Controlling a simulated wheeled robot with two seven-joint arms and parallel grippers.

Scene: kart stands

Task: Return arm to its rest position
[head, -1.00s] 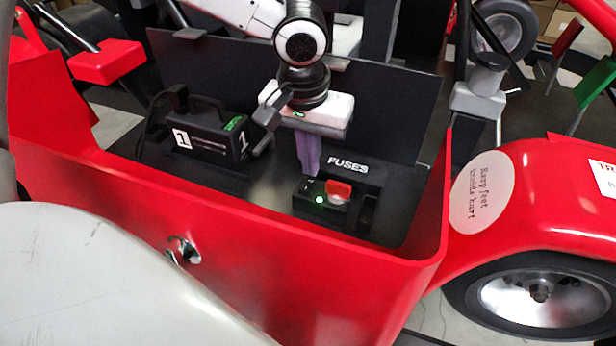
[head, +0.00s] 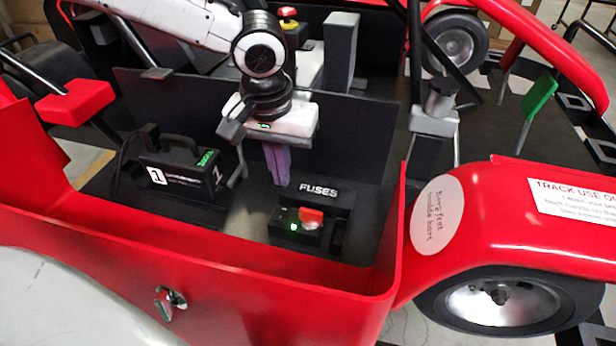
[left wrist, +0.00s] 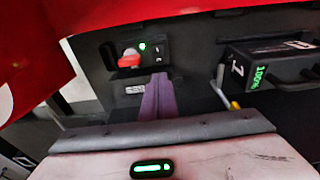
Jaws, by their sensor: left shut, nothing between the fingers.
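My left gripper (head: 277,184) hangs over the open bay of the red kart, its purple fingers together, pointing down and empty. It also shows in the left wrist view (left wrist: 158,80). Below and a little right of its tips in the head view is the fuse box, marked FUSES, with a red switch (head: 311,218) and a lit green light. The red switch (left wrist: 129,59) also shows in the left wrist view. The fingers look apart from it. My right gripper is not in view.
A black battery pack (head: 180,170) marked 1, with a green display, stands left of the gripper. The red kart wall (head: 250,262) runs along the near side of the bay. A dark upright panel (head: 350,130) stands behind. A front wheel (head: 500,298) is at lower right.

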